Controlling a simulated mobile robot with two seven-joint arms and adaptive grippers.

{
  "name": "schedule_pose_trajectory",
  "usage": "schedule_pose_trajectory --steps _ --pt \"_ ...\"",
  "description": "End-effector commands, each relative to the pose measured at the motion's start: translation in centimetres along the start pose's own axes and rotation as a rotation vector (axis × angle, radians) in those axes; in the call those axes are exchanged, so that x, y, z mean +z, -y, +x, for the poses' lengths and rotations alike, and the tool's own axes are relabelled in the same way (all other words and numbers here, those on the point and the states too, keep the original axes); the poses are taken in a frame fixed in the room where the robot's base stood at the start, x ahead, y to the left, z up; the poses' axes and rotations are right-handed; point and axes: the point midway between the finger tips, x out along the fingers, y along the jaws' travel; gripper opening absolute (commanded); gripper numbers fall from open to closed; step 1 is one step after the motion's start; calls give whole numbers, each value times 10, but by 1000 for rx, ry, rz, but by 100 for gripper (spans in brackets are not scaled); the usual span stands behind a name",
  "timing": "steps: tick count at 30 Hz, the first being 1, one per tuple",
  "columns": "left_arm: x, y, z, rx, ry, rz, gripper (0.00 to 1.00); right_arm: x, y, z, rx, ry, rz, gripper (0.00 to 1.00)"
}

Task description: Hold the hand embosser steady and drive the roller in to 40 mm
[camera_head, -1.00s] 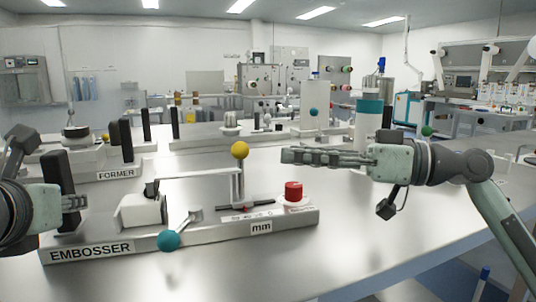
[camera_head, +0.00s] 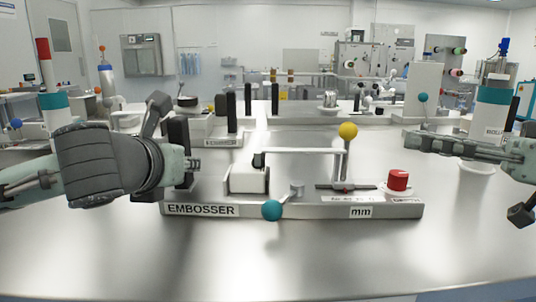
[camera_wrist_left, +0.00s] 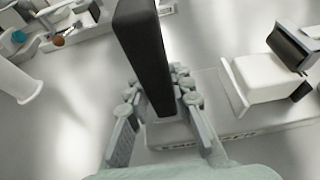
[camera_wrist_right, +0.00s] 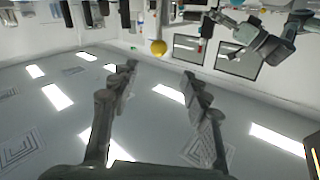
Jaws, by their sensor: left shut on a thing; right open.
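The hand embosser (camera_head: 300,210) is a grey base labelled EMBOSSER and mm on the steel table. It carries a white block (camera_head: 248,180), a lever with a yellow ball (camera_head: 348,131), a teal ball handle (camera_head: 271,210) and a red knob (camera_head: 398,180). A black upright post (camera_wrist_left: 147,60) stands at its left end. My left gripper (camera_wrist_left: 160,105) is shut on this post, with fingers on both sides; the head view partly hides this behind my arm. My right gripper (camera_head: 418,140) is open and empty, above and right of the red knob. I cannot make out the roller for certain.
A second station labelled FORMER (camera_head: 223,142) stands behind the embosser. A white cylinder with a teal band (camera_head: 490,105) stands at the back right. The steel table (camera_head: 330,260) is clear in front of the embosser.

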Motion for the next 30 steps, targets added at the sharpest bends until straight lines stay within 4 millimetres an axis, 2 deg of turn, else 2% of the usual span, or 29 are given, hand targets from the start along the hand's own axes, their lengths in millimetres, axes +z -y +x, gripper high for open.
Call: schedule_pose_trajectory --steps 1,18,19,24,30 --pt "-8 0 1 0 -25 4 0 -2 0 0 0 0 0 47" --pt "-5 1 0 -1 -22 4 0 -7 1 0 0 0 0 47" --pt "-5 1 0 -1 -21 4 25 -7 1 0 0 0 0 47" --pt "-2 1 0 -1 -15 3 46 -7 1 0 0 0 0 47" --pt "0 0 -1 -1 -11 2 46 -7 1 0 0 0 0 47"
